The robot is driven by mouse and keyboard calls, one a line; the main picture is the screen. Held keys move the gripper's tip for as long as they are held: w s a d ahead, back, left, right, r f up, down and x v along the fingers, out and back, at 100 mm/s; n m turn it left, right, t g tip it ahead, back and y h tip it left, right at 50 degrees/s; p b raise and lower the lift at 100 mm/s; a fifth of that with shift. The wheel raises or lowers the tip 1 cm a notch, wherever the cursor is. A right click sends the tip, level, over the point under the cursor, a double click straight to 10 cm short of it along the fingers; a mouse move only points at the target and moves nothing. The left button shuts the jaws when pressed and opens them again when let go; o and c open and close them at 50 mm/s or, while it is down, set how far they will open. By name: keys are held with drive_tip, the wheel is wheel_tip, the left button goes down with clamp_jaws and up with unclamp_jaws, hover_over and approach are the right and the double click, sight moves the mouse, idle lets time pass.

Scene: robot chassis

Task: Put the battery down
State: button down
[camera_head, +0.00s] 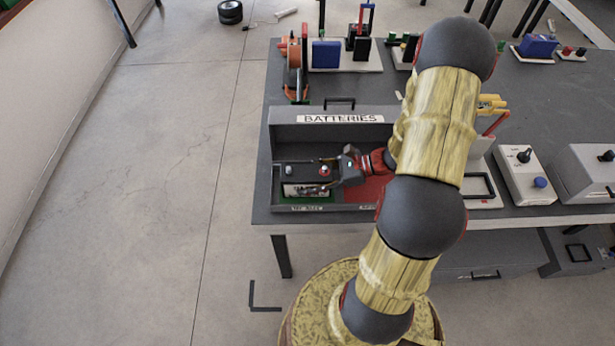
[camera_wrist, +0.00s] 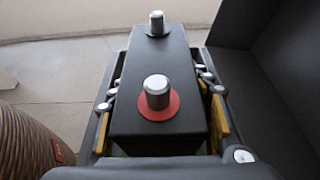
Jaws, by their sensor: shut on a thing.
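The battery (camera_head: 305,181) is a dark block with two silver posts on top, one ringed in red. It is at the left, green-floored side of the grey box marked BATTERIES (camera_head: 341,118). My gripper (camera_head: 318,172) reaches in from the right and is shut on the battery. In the wrist view the battery (camera_wrist: 157,95) fills the middle, between the two fingers of my gripper (camera_wrist: 160,110) with yellow pads. The battery looks upright. I cannot tell whether its underside touches the box floor.
The box's right side has a red floor (camera_head: 372,191). The box stands at the left end of a grey table (camera_head: 262,190). An orange device (camera_head: 294,68) and a blue block (camera_head: 326,54) stand behind it. A white control box (camera_head: 523,175) is to the right.

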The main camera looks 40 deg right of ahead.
idle(0.4)
drive_tip(key=c, duration=0.9)
unclamp_jaws()
drive_tip(key=shift+f, duration=0.1)
drive_tip(key=shift+s+d+r, duration=0.1)
drive_tip(key=shift+d+r, duration=0.1)
drive_tip(key=shift+r, duration=0.1)
drive_tip(key=p+v, duration=0.3)
drive_tip(key=v, duration=0.7)
drive_tip(key=shift+s+d+p, duration=0.1)
drive_tip(key=shift+s+p, duration=0.05)
drive_tip(key=shift+p, duration=0.2)
drive_tip(key=shift+s+d+r, duration=0.2)
drive_tip(key=shift+s+d, duration=0.15)
drive_tip(key=shift+d, duration=0.1)
